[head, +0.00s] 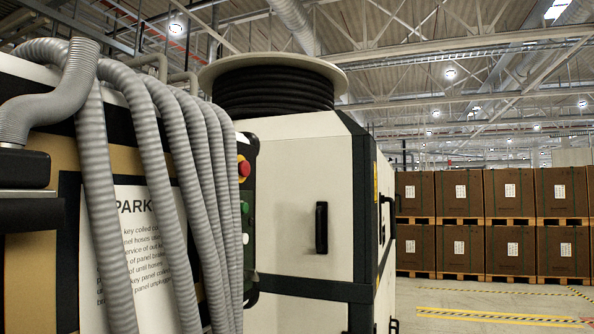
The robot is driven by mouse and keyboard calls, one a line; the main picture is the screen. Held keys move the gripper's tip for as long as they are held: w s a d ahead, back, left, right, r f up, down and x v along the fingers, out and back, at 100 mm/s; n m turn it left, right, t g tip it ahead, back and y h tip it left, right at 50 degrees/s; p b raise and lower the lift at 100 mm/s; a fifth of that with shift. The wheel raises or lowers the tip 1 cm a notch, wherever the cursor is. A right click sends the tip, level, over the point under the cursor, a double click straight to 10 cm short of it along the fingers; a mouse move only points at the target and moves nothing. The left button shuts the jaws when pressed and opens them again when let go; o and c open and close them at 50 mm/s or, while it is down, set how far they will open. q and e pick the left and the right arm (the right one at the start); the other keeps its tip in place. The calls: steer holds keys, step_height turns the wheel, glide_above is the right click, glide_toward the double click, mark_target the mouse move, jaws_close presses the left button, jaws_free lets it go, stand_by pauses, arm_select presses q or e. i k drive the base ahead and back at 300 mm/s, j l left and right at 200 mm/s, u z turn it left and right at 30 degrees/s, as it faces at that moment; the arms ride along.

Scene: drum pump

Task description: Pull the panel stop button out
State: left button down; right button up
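The red stop button (244,168) sits near the top of a narrow dark control panel (249,222), which I see at a steep angle. A green button (245,208) is below it on the same panel. Grey corrugated hoses (170,185) hang just left of the panel and cover its left part. Whether the red button is pressed in or out is too small to tell. Neither of my grippers is in view.
A partly covered sign (130,235) hangs behind the hoses. A white cabinet (290,180) with a black handle (321,227) stands right of the panel, below a black hose reel (272,85). Stacked brown boxes (510,195) stand far right. The floor (450,300) before them is clear.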

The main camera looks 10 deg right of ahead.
mark_target(244, 166)
steer(key=i+l+z, duration=0.2)
steer(key=l+z, duration=0.15)
steer(key=z, duration=0.15)
steer(key=i+l+z, duration=0.25)
steer(key=z, duration=0.25)
